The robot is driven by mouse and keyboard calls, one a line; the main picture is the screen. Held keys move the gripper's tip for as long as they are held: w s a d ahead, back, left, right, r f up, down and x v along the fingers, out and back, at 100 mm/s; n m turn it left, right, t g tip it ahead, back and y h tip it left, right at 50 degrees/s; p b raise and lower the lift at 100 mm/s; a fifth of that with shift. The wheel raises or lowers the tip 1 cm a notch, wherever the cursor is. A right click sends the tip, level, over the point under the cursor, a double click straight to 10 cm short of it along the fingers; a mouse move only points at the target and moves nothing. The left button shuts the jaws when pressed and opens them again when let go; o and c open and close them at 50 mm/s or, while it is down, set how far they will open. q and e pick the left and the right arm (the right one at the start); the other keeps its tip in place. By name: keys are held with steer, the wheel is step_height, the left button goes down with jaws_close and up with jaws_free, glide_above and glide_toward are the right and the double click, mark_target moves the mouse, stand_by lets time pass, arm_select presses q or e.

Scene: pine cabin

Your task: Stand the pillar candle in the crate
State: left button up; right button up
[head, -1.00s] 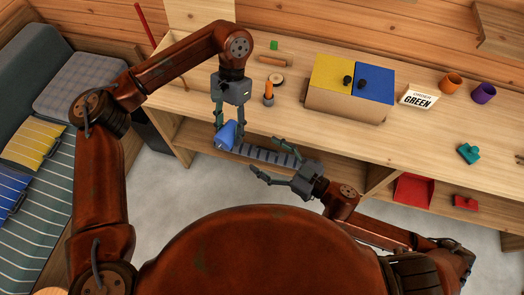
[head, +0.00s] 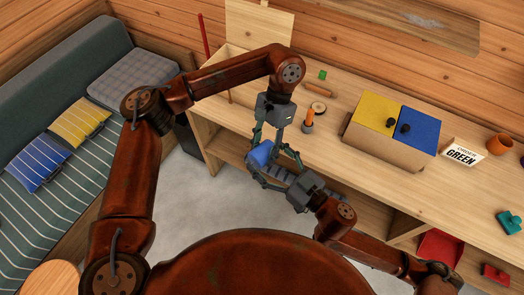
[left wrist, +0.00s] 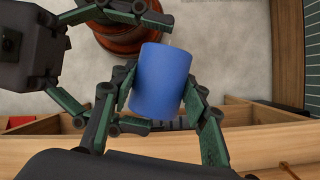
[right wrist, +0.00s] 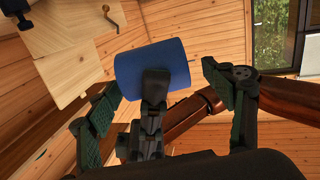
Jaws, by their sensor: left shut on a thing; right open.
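The pillar candle is a blue cylinder (head: 260,154), held tilted in front of the shelf unit. My left gripper (head: 266,143) is shut on it from above. In the left wrist view the candle (left wrist: 161,80) sits between the left fingers. My right gripper (head: 277,163) is open close beside the candle. In the right wrist view the candle (right wrist: 150,66) shows between its spread fingers, with a left finger in front; contact with the right fingers cannot be told.
A red tray (head: 440,248) is below.

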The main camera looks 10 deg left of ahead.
steer(key=shift+x, duration=1.2)
steer(key=shift+c, duration=0.3)
steer(key=shift+s+a, duration=0.1)
steer(key=shift+s, duration=0.05)
steer(key=c, duration=1.3)
arm_select(q)
steer(key=o, duration=0.9)
arm_select(e)
steer(key=shift+c, duration=0.7)
arm_select(q)
steer(key=o, duration=0.5)
steer(key=shift+c, duration=0.2)
